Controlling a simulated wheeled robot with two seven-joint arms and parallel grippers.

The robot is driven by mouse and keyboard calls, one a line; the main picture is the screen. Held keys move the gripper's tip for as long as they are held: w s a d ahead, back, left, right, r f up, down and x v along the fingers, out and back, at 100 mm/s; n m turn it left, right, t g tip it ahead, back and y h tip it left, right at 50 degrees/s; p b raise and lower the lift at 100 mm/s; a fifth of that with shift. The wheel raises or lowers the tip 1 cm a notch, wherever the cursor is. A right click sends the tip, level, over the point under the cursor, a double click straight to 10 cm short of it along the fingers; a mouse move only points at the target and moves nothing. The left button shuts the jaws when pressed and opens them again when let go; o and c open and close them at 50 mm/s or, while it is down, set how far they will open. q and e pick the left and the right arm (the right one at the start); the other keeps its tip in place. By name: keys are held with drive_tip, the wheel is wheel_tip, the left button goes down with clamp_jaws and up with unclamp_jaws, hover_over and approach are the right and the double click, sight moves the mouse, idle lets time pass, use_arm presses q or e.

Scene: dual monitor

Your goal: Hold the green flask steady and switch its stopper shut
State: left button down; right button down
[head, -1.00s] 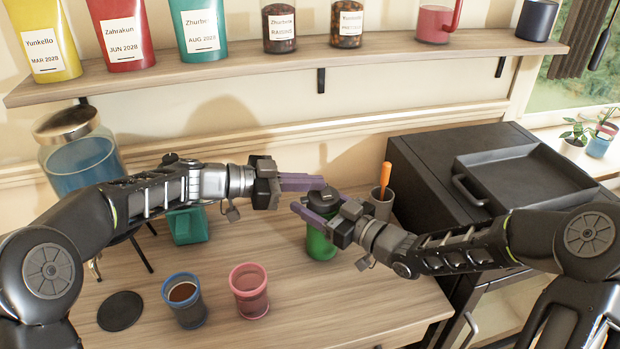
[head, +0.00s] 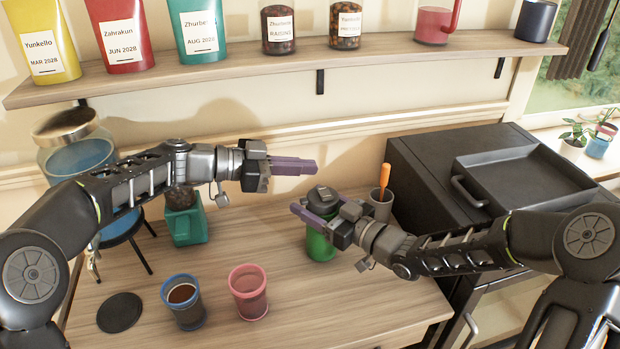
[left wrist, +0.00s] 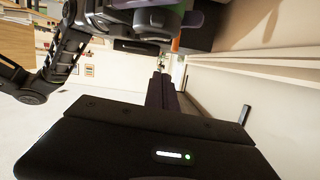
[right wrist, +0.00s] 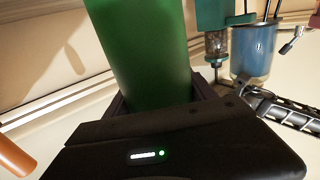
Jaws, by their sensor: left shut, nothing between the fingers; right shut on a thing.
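The green flask (head: 320,246) stands upright on the wooden table, with a dark stopper (head: 323,198) on top. It fills the middle of the right wrist view (right wrist: 145,50), between the fingers. My right gripper (head: 314,213) is shut on the green flask near its upper part, and its purple fingers partly hide it. My left gripper (head: 314,167) is shut and empty, in the air above and to the left of the stopper, apart from it. The exact position of the stopper's switch is too small to tell.
A grey cup with an orange-handled tool (head: 384,195) stands right behind the flask, beside a black appliance (head: 430,190). A pink cup (head: 248,292), a blue-rimmed cup (head: 183,300) and a black coaster (head: 120,312) are at front left. A shelf (head: 290,62) runs above.

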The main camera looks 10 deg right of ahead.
use_arm(q)
drive_tip(key=v, duration=0.8)
drive_tip(key=shift+w+a, duration=0.25)
drive_tip(key=shift+a, duration=0.1)
use_arm(e)
drive_tip(key=shift+c, duration=1.1)
unclamp_jaws()
drive_tip(key=v, duration=1.2)
